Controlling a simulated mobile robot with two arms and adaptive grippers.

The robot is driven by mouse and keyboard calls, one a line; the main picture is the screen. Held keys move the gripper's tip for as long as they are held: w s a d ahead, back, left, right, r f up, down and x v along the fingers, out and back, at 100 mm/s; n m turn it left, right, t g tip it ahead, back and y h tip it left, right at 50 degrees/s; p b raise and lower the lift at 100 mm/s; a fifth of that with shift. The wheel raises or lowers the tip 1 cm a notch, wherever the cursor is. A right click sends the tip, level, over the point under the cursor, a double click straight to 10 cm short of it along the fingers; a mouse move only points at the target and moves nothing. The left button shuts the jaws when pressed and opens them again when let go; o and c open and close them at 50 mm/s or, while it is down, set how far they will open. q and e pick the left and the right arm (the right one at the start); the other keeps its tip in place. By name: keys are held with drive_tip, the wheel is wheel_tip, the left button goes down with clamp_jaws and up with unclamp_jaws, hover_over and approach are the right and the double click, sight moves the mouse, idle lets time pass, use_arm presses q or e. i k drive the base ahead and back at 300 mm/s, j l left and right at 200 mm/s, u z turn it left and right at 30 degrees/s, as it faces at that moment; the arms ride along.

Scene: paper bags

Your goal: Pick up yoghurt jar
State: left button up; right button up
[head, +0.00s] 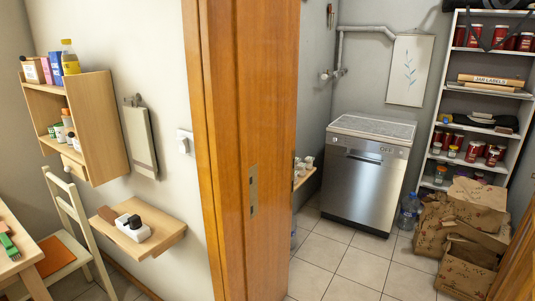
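I cannot tell which item is the yoghurt jar. Several dark red jars (472,152) with pale labels stand on the white shelving unit (434,100) at the right. A smaller jar (440,175) stands on a lower shelf there. Small whitish items (308,162) sit on a little wooden shelf (303,179) partly hidden behind the door edge; they are too small to identify. Neither of my grippers is in view.
A wooden door edge (240,120) divides the view. Beyond it are a steel dishwasher (362,185), a water bottle (407,212) and crumpled paper bags (465,225). The tiled floor (350,265) before the dishwasher is clear. A chair (72,215) and wall shelf (158,240) stand left.

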sight(302, 167)
drive_tip(key=i+l+z, duration=0.15)
drive_tip(key=i+z, duration=0.2)
drive_tip(key=i, duration=0.2)
drive_tip(key=i+z, duration=0.35)
drive_tip(key=i, duration=0.2)
drive_tip(key=i+j+z, duration=0.1)
drive_tip(key=i+z, duration=0.3)
drive_tip(key=i, duration=0.15)
